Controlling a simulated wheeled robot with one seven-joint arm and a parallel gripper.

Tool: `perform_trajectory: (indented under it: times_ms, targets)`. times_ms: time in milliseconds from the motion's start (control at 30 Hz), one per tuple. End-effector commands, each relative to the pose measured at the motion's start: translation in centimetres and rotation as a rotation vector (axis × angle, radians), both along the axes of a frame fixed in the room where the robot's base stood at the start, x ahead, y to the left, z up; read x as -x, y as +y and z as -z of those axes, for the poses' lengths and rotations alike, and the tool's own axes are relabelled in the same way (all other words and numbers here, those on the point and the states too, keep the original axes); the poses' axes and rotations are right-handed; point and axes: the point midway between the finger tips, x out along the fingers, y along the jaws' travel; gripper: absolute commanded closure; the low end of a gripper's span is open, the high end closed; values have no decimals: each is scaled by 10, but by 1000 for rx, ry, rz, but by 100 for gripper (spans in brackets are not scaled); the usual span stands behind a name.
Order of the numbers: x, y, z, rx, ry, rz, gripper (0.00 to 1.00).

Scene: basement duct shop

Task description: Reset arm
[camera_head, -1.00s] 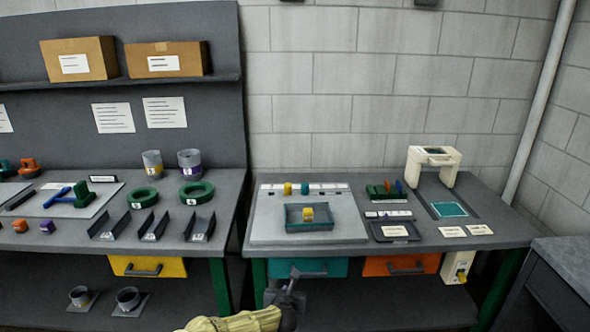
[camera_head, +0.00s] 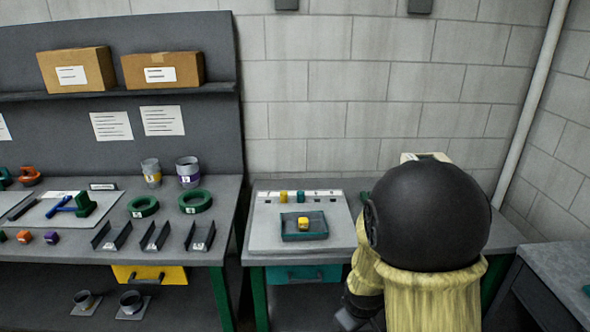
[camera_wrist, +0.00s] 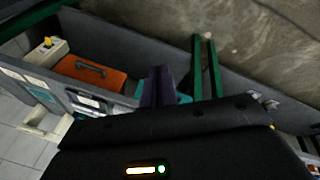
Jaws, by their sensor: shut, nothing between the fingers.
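My gripper (camera_wrist: 158,88) shows in the wrist view as two dark fingers close together, shut with nothing between them. In the head view my arm is folded up large at the right, with its dark rounded joint and yellowish sleeve in front of the right bench. The gripper's fingertips cannot be made out there. The wrist view is tilted and looks across the front of the bench, with an orange drawer (camera_wrist: 92,72) to the left of the fingers and green bench legs (camera_wrist: 205,68) just to their right.
The right bench bears a grey tray (camera_head: 290,237) with a yellow block (camera_head: 303,223) in it; its right part is hidden by my arm. A teal drawer (camera_head: 300,274) is below. The left bench holds green rings (camera_head: 194,202) and angled metal pieces (camera_head: 155,236). A grey surface (camera_head: 560,262) stands at right.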

Motion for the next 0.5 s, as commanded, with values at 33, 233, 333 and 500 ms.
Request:
perform_trajectory:
  times_ms: [33, 233, 333, 500]
  targets:
    - [11, -3, -21, -45, 0, 79, 100]
    - [60, -8, -72, -182, 29, 387, 100]
    - [79, -9, -89, -219, 38, 498, 100]
    - [92, -9, -96, -238, 49, 575, 100]
